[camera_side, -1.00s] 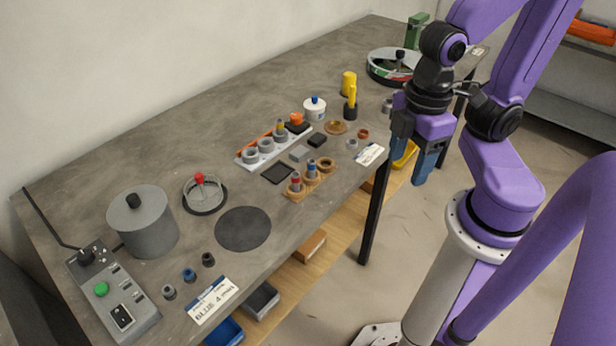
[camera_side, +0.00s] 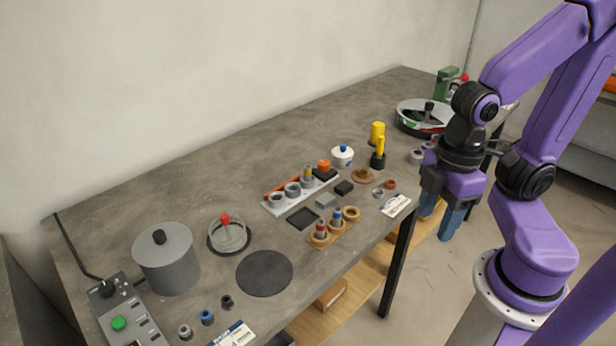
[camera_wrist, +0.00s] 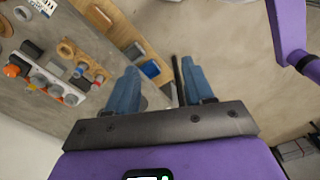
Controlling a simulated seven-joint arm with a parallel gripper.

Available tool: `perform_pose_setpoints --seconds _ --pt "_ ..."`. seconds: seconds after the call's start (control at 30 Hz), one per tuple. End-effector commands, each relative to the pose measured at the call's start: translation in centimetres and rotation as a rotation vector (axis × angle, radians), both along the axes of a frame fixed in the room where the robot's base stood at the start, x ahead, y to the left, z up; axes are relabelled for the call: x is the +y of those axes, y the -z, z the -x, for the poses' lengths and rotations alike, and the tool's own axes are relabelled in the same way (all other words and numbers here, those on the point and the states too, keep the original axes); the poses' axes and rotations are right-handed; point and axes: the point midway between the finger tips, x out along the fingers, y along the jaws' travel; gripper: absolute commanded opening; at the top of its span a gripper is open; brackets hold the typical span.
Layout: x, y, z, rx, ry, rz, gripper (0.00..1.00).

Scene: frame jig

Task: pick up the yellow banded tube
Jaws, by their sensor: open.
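The other holders in that rack look empty. My gripper (camera_side: 451,222) hangs off the bench's front edge, to the right of the rack and well apart from it. In the wrist view my gripper (camera_wrist: 158,76) has its blue fingers spread with nothing between them.
A wooden rack (camera_side: 331,232) with a red banded and a blue banded tube stands in front of the white rack. An orange-topped item (camera_side: 323,167), white jar (camera_side: 342,155) and yellow-handled tool (camera_side: 379,151) stand nearby.

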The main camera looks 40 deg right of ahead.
Motion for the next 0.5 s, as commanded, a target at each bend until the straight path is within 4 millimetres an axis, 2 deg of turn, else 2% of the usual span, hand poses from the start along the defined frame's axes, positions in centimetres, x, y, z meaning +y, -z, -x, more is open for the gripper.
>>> perform_pose_setpoints --seconds 0.27,0.37,0.5 --pt "0.2 -0.1 -0.3 0.0 0.018 0.0 0.52" --pt "0.9 -0.4 -1.6 0.003 0.092 0.001 0.52" --pt "2.5 -1.2 -5.4 0.006 0.297 0.002 0.52"
